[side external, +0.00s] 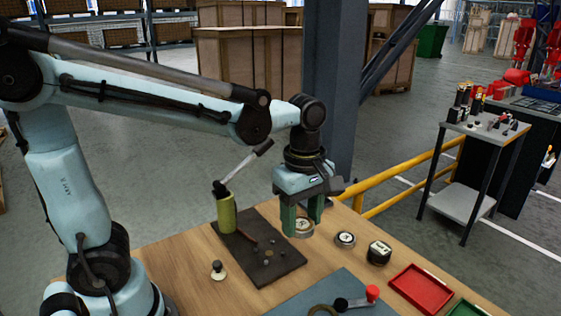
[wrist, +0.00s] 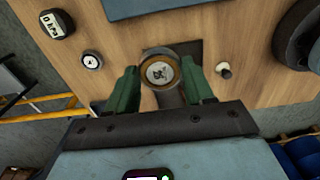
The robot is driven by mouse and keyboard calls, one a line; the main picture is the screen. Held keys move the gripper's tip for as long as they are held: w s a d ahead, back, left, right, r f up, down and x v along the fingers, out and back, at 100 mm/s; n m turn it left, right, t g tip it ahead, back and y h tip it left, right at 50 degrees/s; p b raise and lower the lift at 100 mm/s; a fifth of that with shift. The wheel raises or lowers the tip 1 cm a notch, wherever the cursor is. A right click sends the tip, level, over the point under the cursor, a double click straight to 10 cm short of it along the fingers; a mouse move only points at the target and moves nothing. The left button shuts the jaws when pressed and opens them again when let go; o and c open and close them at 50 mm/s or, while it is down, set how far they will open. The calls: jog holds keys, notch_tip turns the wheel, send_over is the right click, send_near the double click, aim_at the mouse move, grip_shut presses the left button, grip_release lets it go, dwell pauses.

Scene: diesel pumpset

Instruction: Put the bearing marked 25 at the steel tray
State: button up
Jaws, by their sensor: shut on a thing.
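My gripper (side external: 305,222) points down over the wooden bench with its green fingers shut on a round bearing (side external: 303,227). In the wrist view the bearing (wrist: 159,72) sits between the two fingers, with a brown-gold rim and a pale face. Its dark marking is too small to read surely. I cannot tell how far it is above the bench. A smaller round part with a pale face (side external: 345,239) lies to its right. A flat blue-grey surface (side external: 292,303) lies at the front of the bench; I cannot tell whether it is the steel tray.
A dark mat (side external: 270,262) with small parts and a green hand pump (side external: 224,208) is left of my gripper. A black meter (side external: 379,252), a red tray (side external: 420,288) and a green tray (side external: 466,309) are right. A red-knobbed crank (side external: 358,301) lies in front.

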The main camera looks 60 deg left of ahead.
jog(key=w+a, duration=0.9)
jog(key=w, duration=0.4)
jog(key=w+a+f, duration=0.2)
jog(key=w+a, duration=0.1)
jog(key=a, duration=0.3)
jog(key=w+a+f, duration=0.3)
jog(key=w+a, duration=0.1)
jog(key=a, duration=0.1)
jog(key=shift+w+a+f, duration=0.25)
jog(key=shift+a, duration=0.1)
jog(key=shift+f, duration=0.15)
jog(key=shift+f, duration=3.55)
jog(key=shift+f, duration=0.3)
